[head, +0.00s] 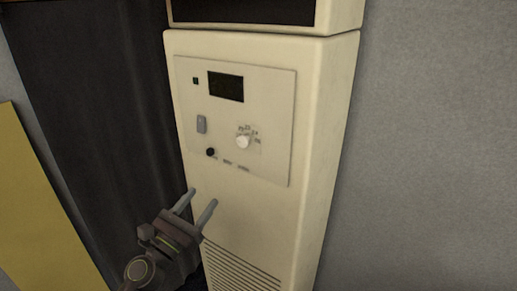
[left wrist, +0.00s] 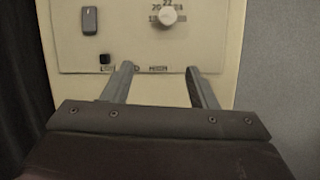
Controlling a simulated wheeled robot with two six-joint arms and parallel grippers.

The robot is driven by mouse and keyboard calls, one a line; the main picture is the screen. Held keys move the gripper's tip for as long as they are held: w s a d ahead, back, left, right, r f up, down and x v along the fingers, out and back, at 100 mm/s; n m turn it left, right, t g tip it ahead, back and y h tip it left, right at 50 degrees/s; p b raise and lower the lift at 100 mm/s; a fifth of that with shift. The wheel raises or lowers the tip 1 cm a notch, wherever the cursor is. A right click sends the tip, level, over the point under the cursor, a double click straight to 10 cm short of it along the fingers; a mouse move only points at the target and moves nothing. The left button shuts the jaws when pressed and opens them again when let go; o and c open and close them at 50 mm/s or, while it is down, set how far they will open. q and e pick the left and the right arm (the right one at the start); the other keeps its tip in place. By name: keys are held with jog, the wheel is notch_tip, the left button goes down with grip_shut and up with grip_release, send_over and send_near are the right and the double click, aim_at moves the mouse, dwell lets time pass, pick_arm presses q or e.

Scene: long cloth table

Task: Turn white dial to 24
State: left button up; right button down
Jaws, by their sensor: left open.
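The white dial (head: 243,142) is a round knob on the control panel of a tall cream unit, with small numbers printed around its upper side. It also shows in the left wrist view (left wrist: 167,15), near the top edge, with numbers beside it; its exact setting is too small to tell. My left gripper (head: 199,202) is open and empty, below and left of the dial in the head view. In the left wrist view its two fingers (left wrist: 160,78) point up at the panel, apart from the dial and below it. My right gripper is not in view.
The control panel (head: 275,95) also bears a dark display (head: 226,86), a grey rocker switch (head: 201,124) and a small black knob (head: 211,152). A grille (head: 240,277) lies below. A dark curtain (head: 95,110) hangs at the left, and a grey wall (head: 440,130) stands at the right.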

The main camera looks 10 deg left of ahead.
pick_arm(q)
notch_tip(320, 180, up, 2)
jog(key=p, duration=0.3)
send_near(241, 142)
jog(key=shift+n+t+h, duration=0.3)
jog(key=shift+n+h, duration=0.1)
jog(key=x, duration=0.3)
jog(key=p+x, duration=0.1)
jog(key=x, duration=0.5)
jog(key=shift+w+f+p, duration=0.2)
jog(key=shift+f+p, duration=0.2)
jog(key=c, duration=0.9)
jog(key=shift+c, duration=0.2)
